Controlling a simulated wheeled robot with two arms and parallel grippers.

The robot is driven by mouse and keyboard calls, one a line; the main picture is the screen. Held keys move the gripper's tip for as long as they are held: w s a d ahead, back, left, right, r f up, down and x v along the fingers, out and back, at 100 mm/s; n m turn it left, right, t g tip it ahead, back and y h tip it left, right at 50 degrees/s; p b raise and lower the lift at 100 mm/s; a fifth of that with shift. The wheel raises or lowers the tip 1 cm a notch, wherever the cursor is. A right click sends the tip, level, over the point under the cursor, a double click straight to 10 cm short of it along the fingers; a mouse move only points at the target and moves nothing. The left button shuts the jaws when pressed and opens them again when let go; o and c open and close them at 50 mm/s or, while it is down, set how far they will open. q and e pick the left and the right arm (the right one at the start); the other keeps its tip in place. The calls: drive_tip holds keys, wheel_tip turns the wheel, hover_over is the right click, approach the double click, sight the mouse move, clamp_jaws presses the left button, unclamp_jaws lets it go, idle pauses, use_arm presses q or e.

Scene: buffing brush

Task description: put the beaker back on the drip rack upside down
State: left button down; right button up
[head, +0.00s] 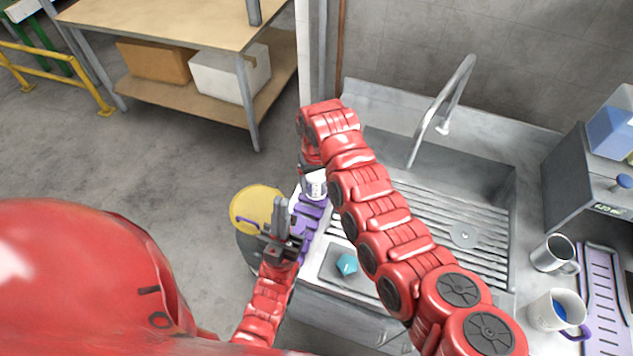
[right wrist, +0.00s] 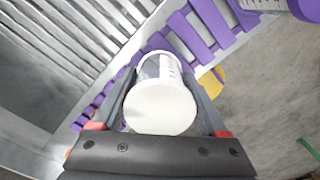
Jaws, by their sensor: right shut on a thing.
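The beaker is clear with printed marks and a white end; it shows in the head view (head: 316,186) and the right wrist view (right wrist: 160,106). My right gripper (head: 310,166) is shut on it, with a finger on each side. Its white end faces the wrist camera and its other end points towards the purple drip rack (head: 307,220). The rack's slats also show behind it in the right wrist view (right wrist: 205,25). I cannot tell whether beaker and rack touch. My left gripper (head: 281,226) is beside the rack, its opening unclear.
The sink (head: 460,205) with its tap (head: 445,100) lies right of the rack. A teal block (head: 347,264) sits on a tray at the front. A yellow-topped bin (head: 256,208) stands left. Mugs (head: 557,312) and a purple mat (head: 603,300) are far right.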

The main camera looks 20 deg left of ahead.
drive_tip(key=shift+f+b, duration=0.4)
drive_tip(key=shift+f, duration=0.15)
drive_tip(key=o, duration=1.3)
drive_tip(key=shift+r, duration=0.15)
drive_tip(key=shift+r, duration=0.35)
wheel_tip(320, 180, up, 8)
drive_tip(key=shift+w+r+p, duration=0.1)
drive_tip(key=shift+r+p, duration=0.15)
drive_tip(key=shift+p, duration=0.6)
wheel_tip(320, 180, up, 8)
drive_tip(key=p, duration=0.6)
